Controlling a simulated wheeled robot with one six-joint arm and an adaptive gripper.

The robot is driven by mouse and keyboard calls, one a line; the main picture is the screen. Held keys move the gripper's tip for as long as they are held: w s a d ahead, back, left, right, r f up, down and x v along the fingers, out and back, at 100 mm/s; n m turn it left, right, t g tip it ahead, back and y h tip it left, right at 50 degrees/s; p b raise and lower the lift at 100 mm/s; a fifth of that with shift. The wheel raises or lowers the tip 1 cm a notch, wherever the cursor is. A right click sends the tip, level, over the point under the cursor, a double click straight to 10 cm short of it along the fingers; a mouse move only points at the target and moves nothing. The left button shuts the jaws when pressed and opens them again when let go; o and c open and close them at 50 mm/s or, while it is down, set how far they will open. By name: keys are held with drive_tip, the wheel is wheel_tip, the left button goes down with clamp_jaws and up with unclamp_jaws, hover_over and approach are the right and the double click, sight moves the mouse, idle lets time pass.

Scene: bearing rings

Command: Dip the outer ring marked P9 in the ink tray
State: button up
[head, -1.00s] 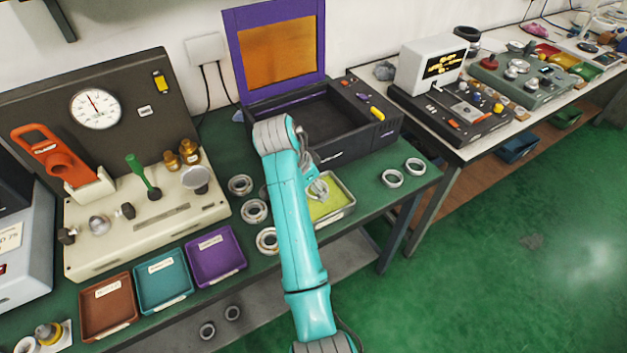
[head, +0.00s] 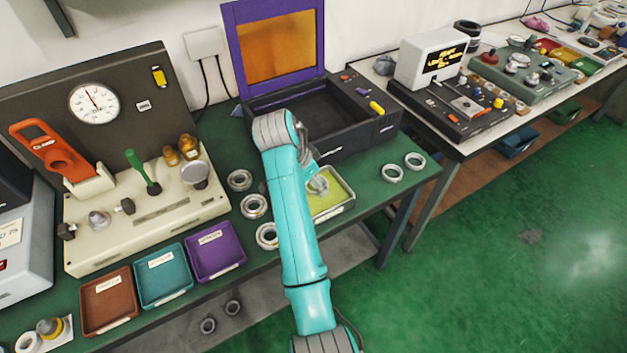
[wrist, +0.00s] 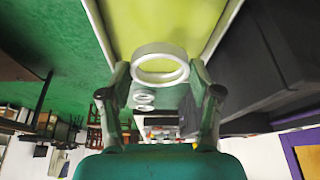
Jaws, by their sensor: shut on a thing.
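My gripper (wrist: 160,72) is shut on a pale metal ring (wrist: 160,64), with a finger on each side of it. In the head view the held ring (head: 318,184) shows just right of my arm, over the ink tray (head: 349,207). The tray has a pale metal rim and a yellow-green floor, which also fills the top of the wrist view (wrist: 160,20). I cannot tell whether the ring touches the ink. No P9 mark is readable on it. My arm hides the tray's left part and most of the gripper in the head view.
Several rings stand left of my arm, one of them here (head: 240,181). Two more rings (head: 392,173) lie right of the tray. A dark open-lidded box (head: 350,140) stands behind it. Brown, teal and purple bins (head: 215,250) line the front left edge.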

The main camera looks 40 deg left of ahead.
drive_tip(key=shift+f, duration=2.9)
drive_tip(key=shift+r, duration=0.1)
idle(1.6)
drive_tip(key=shift+r, duration=4.15)
